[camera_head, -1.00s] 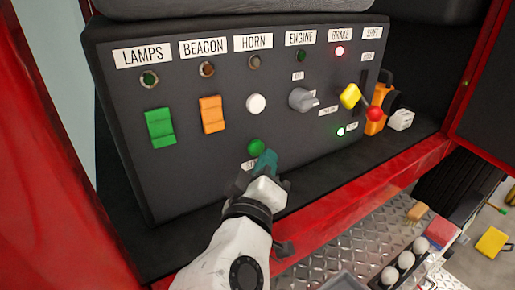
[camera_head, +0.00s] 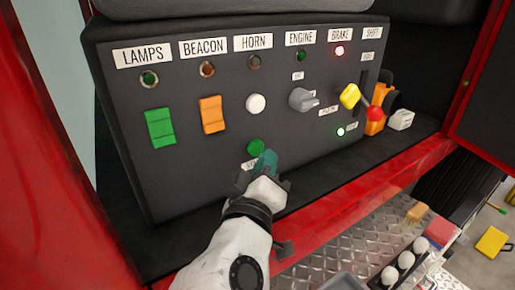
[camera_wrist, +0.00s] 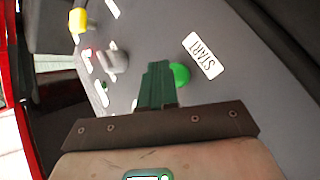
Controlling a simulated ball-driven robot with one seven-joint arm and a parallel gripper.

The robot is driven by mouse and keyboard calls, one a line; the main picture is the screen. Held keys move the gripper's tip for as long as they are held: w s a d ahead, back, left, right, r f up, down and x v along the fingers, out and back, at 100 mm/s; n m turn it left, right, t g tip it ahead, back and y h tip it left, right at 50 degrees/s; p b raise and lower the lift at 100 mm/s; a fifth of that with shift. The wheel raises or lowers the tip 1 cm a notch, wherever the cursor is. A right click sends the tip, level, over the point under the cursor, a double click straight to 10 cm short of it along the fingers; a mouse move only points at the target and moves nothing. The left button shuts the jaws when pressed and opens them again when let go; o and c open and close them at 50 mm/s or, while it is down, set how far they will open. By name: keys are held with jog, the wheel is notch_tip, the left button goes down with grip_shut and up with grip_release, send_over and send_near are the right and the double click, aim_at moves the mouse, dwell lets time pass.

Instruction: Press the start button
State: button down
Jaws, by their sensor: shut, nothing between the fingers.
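The green start button (camera_head: 256,147) is a round button low on the dark control panel (camera_head: 190,178). In the wrist view the start button (camera_wrist: 180,75) shows beside its white START label (camera_wrist: 203,56). My gripper (camera_head: 266,162) is shut and empty, with its teal fingertips just to the lower right of the button in the head view. In the wrist view the fingertips (camera_wrist: 157,70) overlap the button's edge. I cannot tell whether they touch it. In the head view my gripper hides most of the START label.
Above are a white horn button (camera_head: 256,104), a grey engine knob (camera_head: 302,99), a yellow brake knob (camera_head: 350,96) and a red-tipped shift lever (camera_head: 374,113). Green (camera_head: 160,128) and orange (camera_head: 212,114) rocker switches are at left. A red frame edge (camera_head: 345,198) runs below the panel.

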jog(key=shift+w+a, duration=0.25)
jog(key=shift+w, duration=0.1)
jog(key=shift+w+a+b, duration=0.2)
jog(key=shift+w+b, duration=0.15)
jog(key=shift+b, duration=0.15)
dwell(0.7)
dwell(0.4)
jog(key=shift+s+d, duration=0.45)
jog(key=shift+s, duration=0.25)
jog(key=s+d, duration=0.2)
jog(key=s+p, duration=0.1)
jog(key=s, duration=0.1)
jog(key=shift+s+d, duration=0.1)
jog(key=shift+d, duration=0.3)
